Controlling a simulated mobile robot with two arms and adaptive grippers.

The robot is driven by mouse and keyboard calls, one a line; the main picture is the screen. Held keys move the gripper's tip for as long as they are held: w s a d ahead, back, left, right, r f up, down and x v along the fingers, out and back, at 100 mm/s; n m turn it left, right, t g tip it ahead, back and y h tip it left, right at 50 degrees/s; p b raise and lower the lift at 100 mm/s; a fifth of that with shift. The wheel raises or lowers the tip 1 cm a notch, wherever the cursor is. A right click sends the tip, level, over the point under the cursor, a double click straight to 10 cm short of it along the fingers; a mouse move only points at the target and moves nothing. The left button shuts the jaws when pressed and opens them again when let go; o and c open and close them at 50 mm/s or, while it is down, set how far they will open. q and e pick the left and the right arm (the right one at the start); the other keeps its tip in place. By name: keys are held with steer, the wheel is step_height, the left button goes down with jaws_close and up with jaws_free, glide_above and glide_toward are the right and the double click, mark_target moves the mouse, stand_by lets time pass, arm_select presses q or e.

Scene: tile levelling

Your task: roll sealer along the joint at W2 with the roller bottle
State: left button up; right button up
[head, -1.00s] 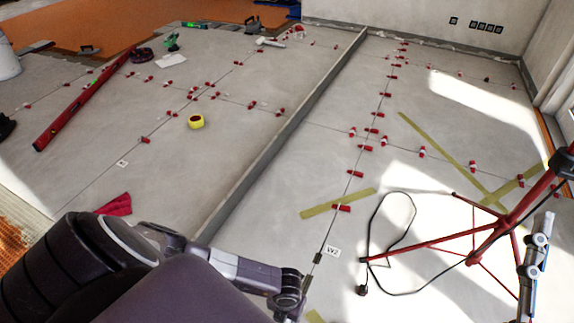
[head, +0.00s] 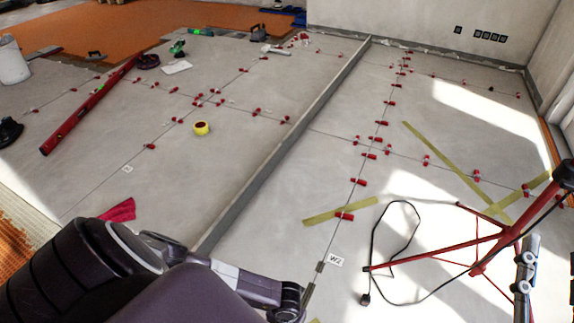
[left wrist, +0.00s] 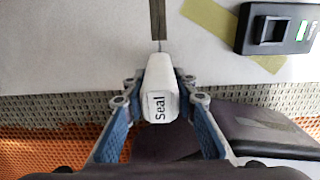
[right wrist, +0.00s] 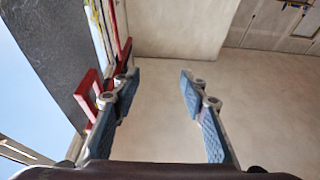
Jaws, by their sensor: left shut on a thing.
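The white roller bottle marked "Seal" (left wrist: 160,95) is in my left gripper (left wrist: 160,102), with a blue-padded finger on each side. Its narrow end points at the floor joint, where a dark grey-brown strip (left wrist: 158,18) runs up from it. I cannot tell whether the tip touches the floor. In the head view the W2 label (head: 336,261) lies right of the joint (head: 331,240), with short dark strips (head: 320,267) on the line. My left arm covers the lower left there; bottle and fingers are hidden. My right gripper (right wrist: 157,80) is open and empty, facing a wall.
Red levelling clips (head: 345,216) stand along the joints. A yellow-green tape strip (head: 340,211) crosses the joint. A black cable (head: 374,245) and a red tripod (head: 490,240) are right of W2. A black device (left wrist: 278,29) lies near the bottle. A raised grey strip (head: 290,128) divides the floor.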

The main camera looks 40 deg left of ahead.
arm_select(q)
steer(key=shift+s+d+r, duration=0.1)
steer(key=shift+s, duration=0.25)
arm_select(e)
steer(key=shift+w+f+g, duration=0.15)
steer(key=shift+f+g, duration=0.25)
steer(key=shift+f, duration=0.35)
steer(key=shift+w+f+g, duration=0.15)
steer(key=shift+f+g, duration=0.25)
steer(key=shift+f, duration=0.3)
arm_select(q)
steer(key=shift+s+p, duration=0.15)
steer(key=shift+p, duration=0.15)
arm_select(e)
steer(key=shift+f+h, duration=0.15)
steer(key=shift+h, duration=0.15)
arm_select(q)
steer(key=shift+s+d, duration=0.1)
steer(key=shift+s, duration=0.15)
steer(key=shift+s+d+p, duration=0.15)
steer(key=shift+s+p, duration=0.25)
steer(key=shift+s, duration=0.15)
arm_select(e)
steer(key=shift+w+d+f+g+h, duration=0.1)
steer(key=shift+d+f+g+h, duration=0.1)
steer(key=shift+f+g, duration=0.65)
steer(key=shift+w+d+f+g+h, duration=0.1)
steer(key=shift+d+f+g+h, duration=0.2)
steer(key=shift+f, duration=1.05)
